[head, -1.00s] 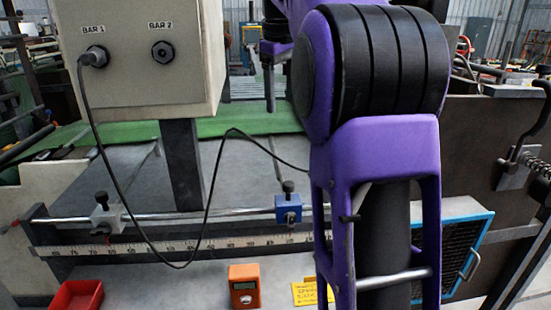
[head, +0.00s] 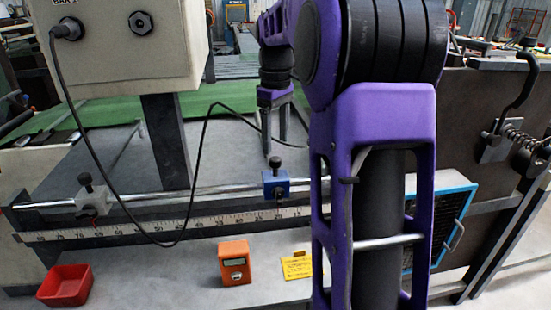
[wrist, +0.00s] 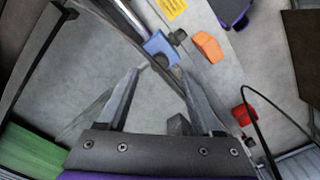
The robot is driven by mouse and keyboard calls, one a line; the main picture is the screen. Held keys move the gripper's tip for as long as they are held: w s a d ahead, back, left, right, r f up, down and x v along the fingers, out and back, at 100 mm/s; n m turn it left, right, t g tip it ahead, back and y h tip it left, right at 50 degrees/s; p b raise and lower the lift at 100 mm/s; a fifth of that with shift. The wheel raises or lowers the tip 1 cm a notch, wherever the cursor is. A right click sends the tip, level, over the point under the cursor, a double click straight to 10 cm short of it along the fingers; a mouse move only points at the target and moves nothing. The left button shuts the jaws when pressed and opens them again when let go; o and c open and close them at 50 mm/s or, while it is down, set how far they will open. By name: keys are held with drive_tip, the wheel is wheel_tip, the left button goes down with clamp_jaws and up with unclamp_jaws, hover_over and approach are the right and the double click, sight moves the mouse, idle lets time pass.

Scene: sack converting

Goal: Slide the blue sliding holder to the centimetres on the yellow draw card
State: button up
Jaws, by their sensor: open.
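The blue sliding holder (head: 276,184), with a black knob on top, sits on the metal rod above the ruler scale (head: 160,226), towards the scale's right part. The yellow draw card (head: 297,265) lies on the bench in front of the scale; its writing is too small to read. My gripper (head: 276,147) is open, fingers pointing down, just behind and above the blue holder. In the wrist view, the blue holder (wrist: 160,47) shows just beyond the gap between my open fingertips (wrist: 159,73). I cannot tell if a finger touches it.
A grey holder (head: 92,199) sits further left on the rod. A black cable (head: 203,150) loops from the control box (head: 125,90) across the rod and scale. An orange device (head: 235,262) and a red tray (head: 66,285) stand on the bench in front. My arm hides the rod's right part.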

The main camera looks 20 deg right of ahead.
sight(275, 158)
wheel_tip(275, 158, down, 5)
drive_tip(key=shift+f, duration=0.1)
idle(0.3)
clamp_jaws()
idle(1.3)
